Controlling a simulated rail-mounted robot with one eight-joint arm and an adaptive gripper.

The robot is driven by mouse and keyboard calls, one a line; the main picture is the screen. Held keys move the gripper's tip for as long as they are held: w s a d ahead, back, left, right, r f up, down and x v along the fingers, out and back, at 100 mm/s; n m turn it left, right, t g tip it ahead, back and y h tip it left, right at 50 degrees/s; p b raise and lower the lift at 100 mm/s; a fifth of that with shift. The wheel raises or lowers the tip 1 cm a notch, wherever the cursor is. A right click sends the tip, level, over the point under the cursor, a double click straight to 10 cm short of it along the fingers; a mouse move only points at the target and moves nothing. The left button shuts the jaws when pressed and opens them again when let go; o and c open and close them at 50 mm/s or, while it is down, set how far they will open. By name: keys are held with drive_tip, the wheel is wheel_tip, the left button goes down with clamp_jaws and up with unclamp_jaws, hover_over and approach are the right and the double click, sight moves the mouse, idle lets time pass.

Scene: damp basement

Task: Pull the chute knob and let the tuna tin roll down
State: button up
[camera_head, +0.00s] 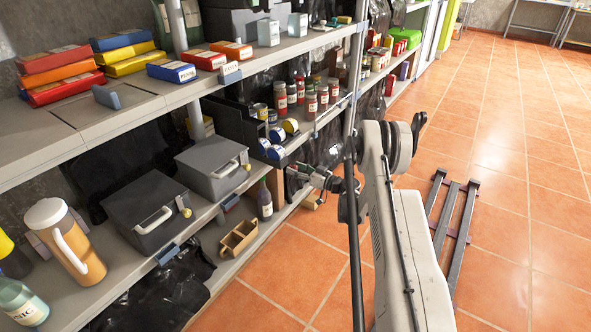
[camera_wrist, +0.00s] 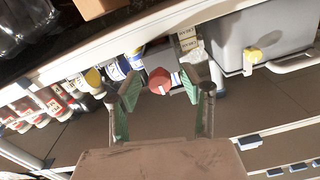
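A dark chute rack (camera_head: 232,122) stands on the middle shelf. Several small blue, white and yellow tins (camera_head: 276,151) sit at its front; I cannot tell which is the tuna tin. The wrist view, which looks upside down, shows a blue-and-white tin (camera_wrist: 116,70) left of my fingers. A red round knob-like part (camera_wrist: 160,81) shows between and beyond my fingertips, apparently the chute knob. My gripper (camera_head: 300,180) is in front of the shelf edge, below the tins. In the wrist view my gripper (camera_wrist: 166,88) is open, with green pads on both sides and nothing held.
Red jars (camera_head: 311,103) stand to the right of the tins. A wooden caddy (camera_head: 238,238) is low down. The tiled floor at right is mostly clear.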

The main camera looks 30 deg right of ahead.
drive_tip(key=v, duration=1.2)
idle(0.5)
